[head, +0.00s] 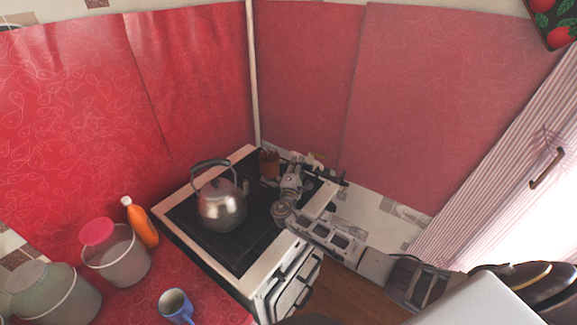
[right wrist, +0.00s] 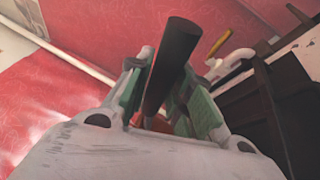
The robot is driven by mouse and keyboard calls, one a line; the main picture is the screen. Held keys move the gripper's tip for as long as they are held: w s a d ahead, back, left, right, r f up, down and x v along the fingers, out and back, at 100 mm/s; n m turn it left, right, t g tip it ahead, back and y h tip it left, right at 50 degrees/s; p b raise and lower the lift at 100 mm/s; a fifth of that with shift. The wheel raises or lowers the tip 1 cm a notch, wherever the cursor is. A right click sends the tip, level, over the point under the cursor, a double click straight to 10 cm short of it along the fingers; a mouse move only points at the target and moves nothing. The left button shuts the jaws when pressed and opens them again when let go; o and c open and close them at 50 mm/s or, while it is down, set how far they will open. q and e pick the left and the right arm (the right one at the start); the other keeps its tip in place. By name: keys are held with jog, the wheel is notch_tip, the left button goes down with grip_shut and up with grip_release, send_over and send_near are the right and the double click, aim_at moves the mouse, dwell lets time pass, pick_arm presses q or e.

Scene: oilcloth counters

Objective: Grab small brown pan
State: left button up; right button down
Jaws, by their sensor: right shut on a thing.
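The small brown pan (head: 268,166) is at the back of the stove, beside the kettle, in the head view. My right gripper (head: 293,174) is just right of it. In the right wrist view, my right gripper (right wrist: 165,98) is shut on the pan's long dark handle (right wrist: 172,62), which sticks up between the green finger pads. A bit of reddish-brown body shows low behind the fingers. Most of the pan is hidden there. I cannot tell whether the pan's base touches the stove. My left gripper is not in view.
A steel kettle (head: 221,205) stands on the stove (head: 238,250), close left of my right arm. An orange bottle (head: 141,224), a bucket with a pink lid (head: 117,262), a lidded pot (head: 52,293) and a blue mug (head: 176,305) are on the red counter. Red walls close the corner.

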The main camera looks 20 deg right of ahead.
jog(key=shift+r, duration=0.4)
jog(key=shift+r+b, duration=0.45)
jog(key=shift+r, duration=4.25)
